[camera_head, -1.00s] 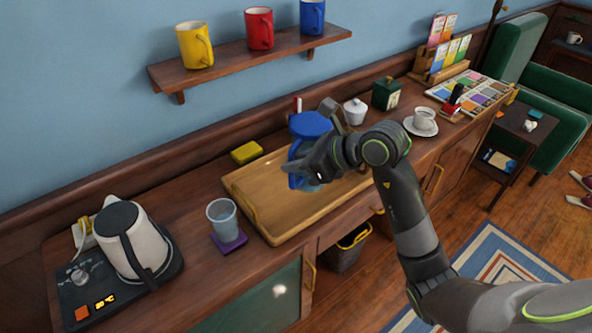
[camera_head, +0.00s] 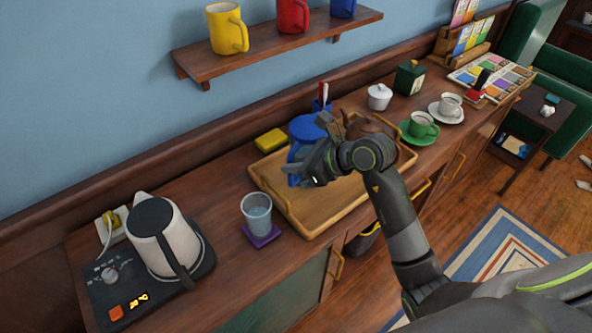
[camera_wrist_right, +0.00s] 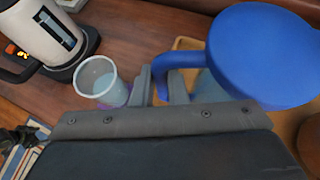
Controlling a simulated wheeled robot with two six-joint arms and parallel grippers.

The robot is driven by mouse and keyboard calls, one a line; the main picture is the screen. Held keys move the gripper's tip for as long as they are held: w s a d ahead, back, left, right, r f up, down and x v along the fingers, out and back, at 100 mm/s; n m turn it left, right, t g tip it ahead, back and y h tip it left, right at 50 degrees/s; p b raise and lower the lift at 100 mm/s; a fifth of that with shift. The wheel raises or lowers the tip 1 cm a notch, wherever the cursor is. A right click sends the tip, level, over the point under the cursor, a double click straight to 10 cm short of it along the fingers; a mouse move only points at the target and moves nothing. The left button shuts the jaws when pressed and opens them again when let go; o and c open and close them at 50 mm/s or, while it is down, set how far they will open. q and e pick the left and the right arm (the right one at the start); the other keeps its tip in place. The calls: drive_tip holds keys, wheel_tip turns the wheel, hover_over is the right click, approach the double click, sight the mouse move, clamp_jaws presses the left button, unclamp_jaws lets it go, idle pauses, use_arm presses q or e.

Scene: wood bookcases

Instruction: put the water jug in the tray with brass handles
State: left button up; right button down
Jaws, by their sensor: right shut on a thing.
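The water jug has a round blue lid (camera_head: 307,127), a blue handle and a see-through body. My right gripper (camera_head: 312,172) is shut on its handle, and the arm hides part of the jug. In the right wrist view the blue handle (camera_wrist_right: 178,60) sits between the fingertips (camera_wrist_right: 160,85), with the lid large at the right. The wooden tray with brass handles (camera_head: 318,216) lies on the sideboard. The jug is over its left and back part, looking upright; I cannot tell whether its base touches the tray. My left gripper is not in view.
A brown teapot (camera_head: 372,127) stands at the tray's right part, partly behind my arm. A glass (camera_head: 257,214) on a purple coaster is left of the tray, a yellow sponge-like block (camera_head: 270,140) behind it. A kettle (camera_head: 160,235), green cup (camera_head: 422,126) and sugar bowl (camera_head: 379,96) stand around.

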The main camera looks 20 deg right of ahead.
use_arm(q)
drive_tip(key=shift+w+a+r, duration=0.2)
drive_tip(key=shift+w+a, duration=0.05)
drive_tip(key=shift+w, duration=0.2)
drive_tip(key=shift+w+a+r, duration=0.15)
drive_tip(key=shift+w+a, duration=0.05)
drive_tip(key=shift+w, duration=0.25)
use_arm(e)
wheel_tip(320, 180, down, 3)
drive_tip(key=shift+r, duration=0.1)
drive_tip(key=c, duration=1.5)
unclamp_jaws()
drive_tip(key=shift+f, duration=0.2)
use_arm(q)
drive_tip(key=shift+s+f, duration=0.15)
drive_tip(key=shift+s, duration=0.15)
use_arm(e)
drive_tip(key=shift+o, duration=0.3)
drive_tip(key=shift+r, duration=0.1)
